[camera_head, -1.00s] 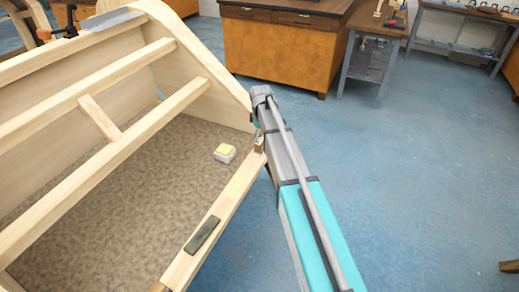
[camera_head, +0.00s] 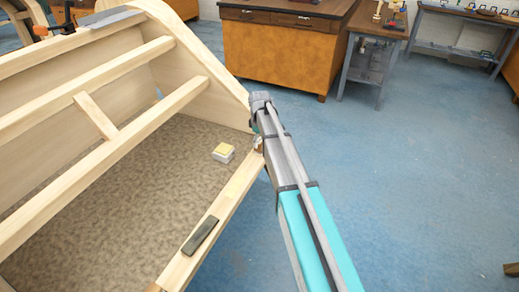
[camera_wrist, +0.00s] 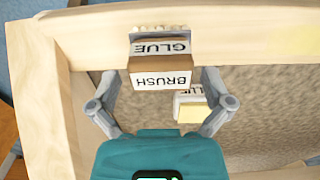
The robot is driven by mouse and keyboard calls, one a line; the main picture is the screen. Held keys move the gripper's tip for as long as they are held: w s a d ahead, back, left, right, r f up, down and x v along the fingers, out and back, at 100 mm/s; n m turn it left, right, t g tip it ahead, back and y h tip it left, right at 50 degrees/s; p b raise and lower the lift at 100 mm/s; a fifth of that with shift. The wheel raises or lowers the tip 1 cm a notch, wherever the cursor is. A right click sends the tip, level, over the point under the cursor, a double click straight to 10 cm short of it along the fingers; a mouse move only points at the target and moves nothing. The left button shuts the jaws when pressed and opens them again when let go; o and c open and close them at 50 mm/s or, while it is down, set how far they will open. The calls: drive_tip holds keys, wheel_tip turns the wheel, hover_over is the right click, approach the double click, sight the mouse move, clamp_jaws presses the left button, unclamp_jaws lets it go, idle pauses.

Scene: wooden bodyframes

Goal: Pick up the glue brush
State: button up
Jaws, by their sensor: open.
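The glue brush (camera_wrist: 160,76) is a brown block with white faces lettered GLUE and BRUSH and pale bristles at its top edge. It stands at the wooden rail in the wrist view. My gripper (camera_wrist: 160,84) is open, with one finger on either side of the brush and small gaps visible. In the head view my gripper (camera_head: 257,135) is at the far right corner of the wooden frame, and the brush is mostly hidden behind it.
A white glue container with a yellow top (camera_head: 224,153) sits on the brown panel close by; it also shows in the wrist view (camera_wrist: 192,107). A dark strip (camera_head: 200,235) lies on the near rail (camera_head: 225,200). Wooden slats rise at left.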

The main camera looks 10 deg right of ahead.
drive_tip(key=shift+f+b, duration=0.8)
drive_tip(key=shift+f, duration=0.3)
drive_tip(key=c, duration=1.1)
drive_tip(key=shift+r, duration=0.15)
wheel_tip(320, 180, up, 2)
drive_tip(key=p, duration=0.2)
drive_tip(key=shift+r+p, duration=0.25)
drive_tip(key=shift+p, duration=0.15)
drive_tip(key=s+r+p, duration=0.3)
drive_tip(key=s, duration=0.1)
drive_tip(key=s+r+p, duration=0.4)
drive_tip(key=s, duration=0.1)
drive_tip(key=s+r+p, duration=0.3)
drive_tip(key=s, duration=0.2)
drive_tip(key=shift+d+r, duration=0.1)
drive_tip(key=shift+r, duration=0.05)
